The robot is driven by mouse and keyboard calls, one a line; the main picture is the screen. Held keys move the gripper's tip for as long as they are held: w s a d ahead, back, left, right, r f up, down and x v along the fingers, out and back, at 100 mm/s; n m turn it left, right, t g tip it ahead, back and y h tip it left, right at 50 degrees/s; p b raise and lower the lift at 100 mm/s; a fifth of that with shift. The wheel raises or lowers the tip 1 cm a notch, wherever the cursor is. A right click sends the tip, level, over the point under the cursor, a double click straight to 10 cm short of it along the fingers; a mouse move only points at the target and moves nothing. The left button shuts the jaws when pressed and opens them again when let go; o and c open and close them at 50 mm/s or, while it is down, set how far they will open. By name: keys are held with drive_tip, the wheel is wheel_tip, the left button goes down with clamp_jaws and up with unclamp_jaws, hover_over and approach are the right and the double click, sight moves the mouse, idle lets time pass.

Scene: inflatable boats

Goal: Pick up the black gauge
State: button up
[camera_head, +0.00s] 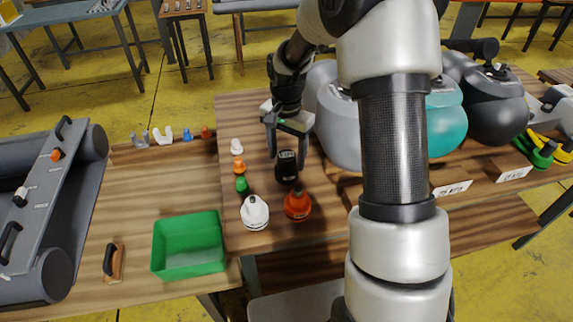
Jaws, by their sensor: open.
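The black gauge (287,167) stands upright on the wooden table, with a small label or display on its upper front. My gripper (287,150) is open and points down, directly over the gauge. One finger shows on each side of the gauge's top; I cannot tell whether they touch it or how far down they reach. The gauge's lower part looks dark and partly merges with a dark shape at its base.
An orange-red pump-like part (297,203) and a white one (254,212) stand in front of the gauge. Small white, orange and green valves line the left. A green bin (188,246) sits lower left. Grey and teal boats (446,118) are at right, partly behind my arm.

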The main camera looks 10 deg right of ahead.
drive_tip(key=shift+f, duration=0.3)
drive_tip(key=shift+r, duration=0.1)
drive_tip(key=c, duration=1.2)
